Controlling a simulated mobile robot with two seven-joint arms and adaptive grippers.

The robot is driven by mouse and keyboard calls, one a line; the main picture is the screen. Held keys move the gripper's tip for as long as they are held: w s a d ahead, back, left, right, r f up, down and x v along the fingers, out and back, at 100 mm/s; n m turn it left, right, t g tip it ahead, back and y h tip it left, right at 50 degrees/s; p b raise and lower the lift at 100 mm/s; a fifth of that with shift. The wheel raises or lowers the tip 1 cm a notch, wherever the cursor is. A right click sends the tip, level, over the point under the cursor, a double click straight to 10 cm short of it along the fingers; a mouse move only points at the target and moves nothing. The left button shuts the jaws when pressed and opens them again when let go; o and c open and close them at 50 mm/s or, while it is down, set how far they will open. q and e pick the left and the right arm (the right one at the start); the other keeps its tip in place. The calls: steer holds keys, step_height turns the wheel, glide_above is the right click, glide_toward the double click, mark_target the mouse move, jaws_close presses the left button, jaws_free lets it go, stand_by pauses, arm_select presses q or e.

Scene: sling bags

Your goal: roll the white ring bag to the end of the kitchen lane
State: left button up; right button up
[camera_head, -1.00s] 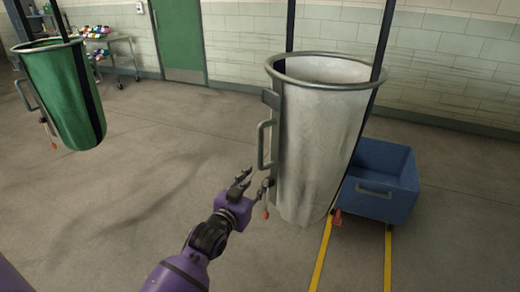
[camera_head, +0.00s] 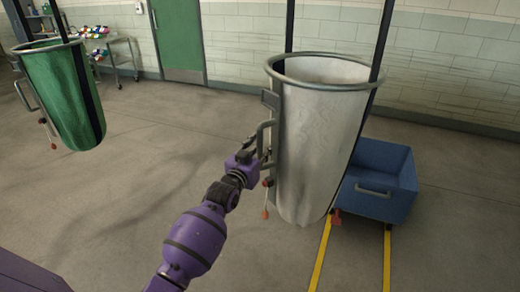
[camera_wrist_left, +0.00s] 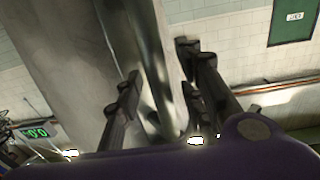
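The white ring bag (camera_head: 318,140) hangs from dark straps by a metal ring (camera_head: 325,70) at the centre right of the head view. A metal handle (camera_head: 264,138) sticks out on its left side, with a red-tipped cord below it. In the left wrist view, the handle bar (camera_wrist_left: 158,70) runs between the open fingers of the left gripper (camera_wrist_left: 160,90), with a visible gap to the fingers. The bag's pale side (camera_wrist_left: 65,60) fills the left there. My right gripper is not in view.
A blue wheeled bin (camera_head: 380,180) stands right behind the white bag. Two yellow floor lines (camera_head: 388,260) run toward me from there. A green bag (camera_head: 62,95) hangs at the left. A cart (camera_head: 112,55) and a green door (camera_head: 178,40) are at the back wall. The floor between the bags is clear.

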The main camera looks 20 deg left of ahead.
arm_select(q)
jaws_close()
steer(key=shift+w+a+f, duration=0.1)
steer(key=shift+w+a, duration=0.65)
steer(key=shift+a, duration=0.25)
jaws_free()
steer(key=shift+s, duration=0.1)
steer(key=s, duration=1.2)
steer(key=shift+a, duration=0.15)
steer(key=shift+w, duration=0.1)
